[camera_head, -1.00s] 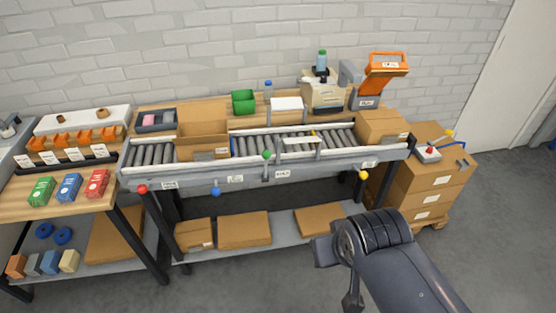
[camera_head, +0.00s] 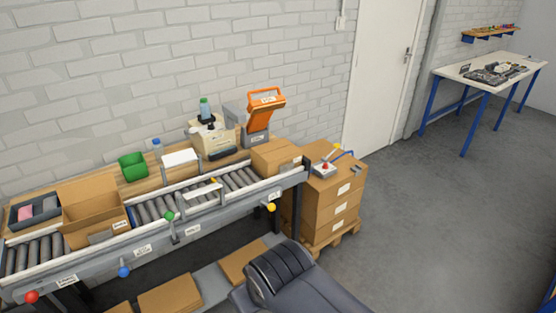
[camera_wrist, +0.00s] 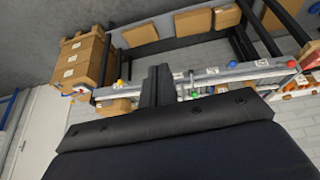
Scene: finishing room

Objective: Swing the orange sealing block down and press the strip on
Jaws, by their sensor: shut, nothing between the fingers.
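The orange sealing block (camera_head: 266,103) stands raised and tilted up on its grey machine (camera_head: 256,138), at the back right end of the bench in the head view. Its frame has an open handle at the top and a white label. I cannot make out the strip on the machine, and the block does not show clearly in the wrist view. My gripper (camera_wrist: 158,85) shows in the wrist view as dark fingers closed together, empty, in front of the conveyor. It is well apart from the sealing machine. In the head view only my dark arm shows, at the bottom edge.
The roller conveyor (camera_head: 150,211) runs before the machine, with a closed carton (camera_head: 276,158) at its right end. Stacked cartons (camera_head: 332,207) on a pallet stand right of it, carrying a small lever device (camera_head: 325,166). Open floor (camera_head: 420,220) lies further right, before a white-topped table (camera_head: 487,72).

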